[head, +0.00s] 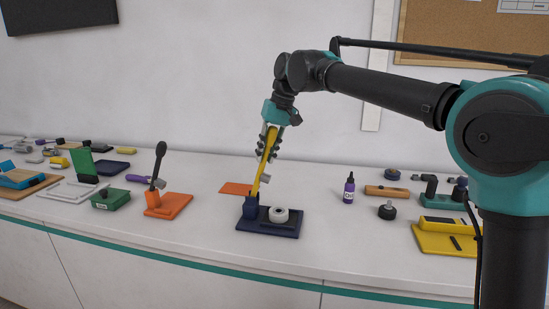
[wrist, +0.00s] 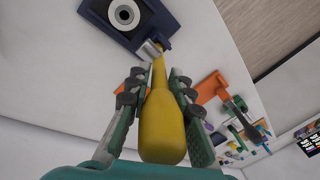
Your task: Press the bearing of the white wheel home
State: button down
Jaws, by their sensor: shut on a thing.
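The white wheel (head: 279,215) lies flat on the navy base of a small lever press (head: 268,227). My gripper (head: 267,146) is shut on the lever's upper part. In the wrist view the fat yellow handle (wrist: 162,125) lies between both fingers of my gripper (wrist: 161,80). A grey metal part (wrist: 149,50) shows at the lever's lower end.
An orange press (head: 168,206) with an upright black lever stands left, beside a green box (head: 110,199). A flat orange plate (head: 236,188) lies behind the navy press. A purple bottle (head: 349,189) and a yellow fixture (head: 445,239) stand right. Bench around the navy base is clear.

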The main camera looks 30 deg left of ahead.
jog(key=shift+s+a+r+h, duration=0.1)
jog(key=shift+s+a+h, duration=0.15)
jog(key=shift+a, duration=0.25)
jog(key=c, duration=1.3)
grip_release()
jog(key=shift+w, duration=0.1)
jog(key=shift+r, duration=0.1)
jog(key=v, duration=1.1)
jog(key=shift+r, duration=0.4)
